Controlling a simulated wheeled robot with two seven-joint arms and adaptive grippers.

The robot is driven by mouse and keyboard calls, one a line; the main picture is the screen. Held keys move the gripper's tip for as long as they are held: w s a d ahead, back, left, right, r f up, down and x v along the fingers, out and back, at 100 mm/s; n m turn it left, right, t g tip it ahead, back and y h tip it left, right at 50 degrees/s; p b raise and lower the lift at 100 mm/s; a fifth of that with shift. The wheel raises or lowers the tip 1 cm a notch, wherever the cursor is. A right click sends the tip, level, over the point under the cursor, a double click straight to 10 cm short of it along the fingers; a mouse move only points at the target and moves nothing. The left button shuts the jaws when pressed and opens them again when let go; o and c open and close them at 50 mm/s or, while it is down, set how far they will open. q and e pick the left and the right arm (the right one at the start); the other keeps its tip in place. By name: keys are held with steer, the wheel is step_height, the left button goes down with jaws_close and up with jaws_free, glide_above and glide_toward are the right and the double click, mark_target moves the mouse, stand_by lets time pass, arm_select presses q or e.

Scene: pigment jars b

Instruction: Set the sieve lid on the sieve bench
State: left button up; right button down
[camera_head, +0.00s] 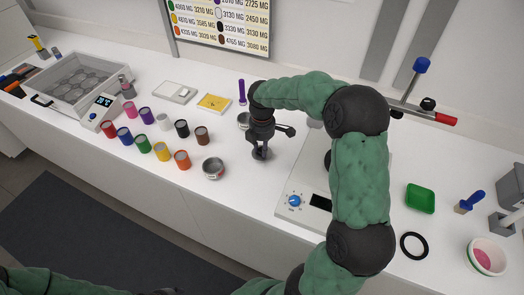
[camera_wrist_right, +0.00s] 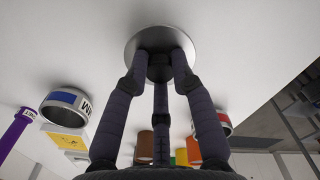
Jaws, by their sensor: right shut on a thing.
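My right gripper (camera_head: 261,151) points down over the white counter, right of the jars. In the right wrist view its fingers (camera_wrist_right: 160,65) are closed around the dark knob of a round silver lid (camera_wrist_right: 133,44), which I take to be the sieve lid. I cannot tell if the lid touches the counter. In the head view the gripper mostly hides it. One metal sieve ring (camera_head: 213,168) stands at the front left of the gripper, and another ring (camera_head: 243,121) behind it. No surface is clearly marked as the sieve bench. My left gripper is out of view.
Several coloured jars (camera_head: 163,152) stand left of the sieve rings. A white device with a blue knob (camera_head: 294,201) is close on the right.

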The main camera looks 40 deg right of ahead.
steer(key=shift+f, duration=0.6)
steer(key=c, duration=1)
jaws_free()
steer(key=shift+f, duration=0.15)
steer(key=shift+c, duration=0.2)
step_height(320, 180, up, 12)
steer(key=p, duration=0.3)
steer(key=shift+r, duration=0.2)
